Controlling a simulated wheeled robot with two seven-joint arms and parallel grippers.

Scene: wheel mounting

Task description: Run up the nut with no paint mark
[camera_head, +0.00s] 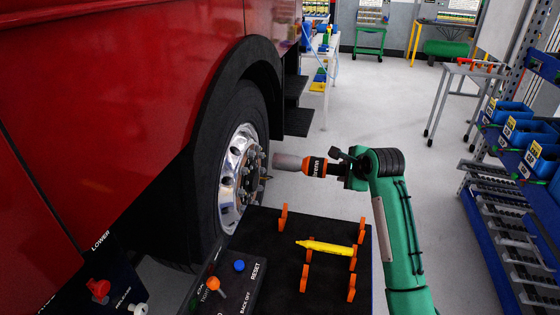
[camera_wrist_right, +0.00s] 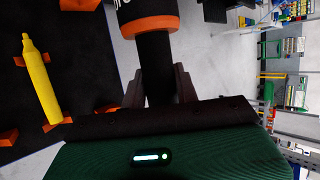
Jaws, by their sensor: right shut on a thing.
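My right gripper (camera_head: 345,167) is shut on an orange and black nut runner (camera_head: 315,167), which also shows between the fingers in the right wrist view (camera_wrist_right: 151,28). The tool is level, and its grey socket (camera_head: 287,162) points left at the wheel (camera_head: 240,172). The socket tip is close to the right side of the chrome hub and its ring of several nuts (camera_head: 243,171). I cannot tell whether it touches a nut. Paint marks on the nuts are too small to make out. My left gripper is out of view.
A black tray (camera_head: 275,270) below the tool has orange holders and a yellow paint marker (camera_head: 325,247). A control panel with a blue button (camera_head: 239,265) and orange lever stands at its left. The red truck body (camera_head: 110,100) fills the left. Blue bins (camera_head: 530,133) stand right.

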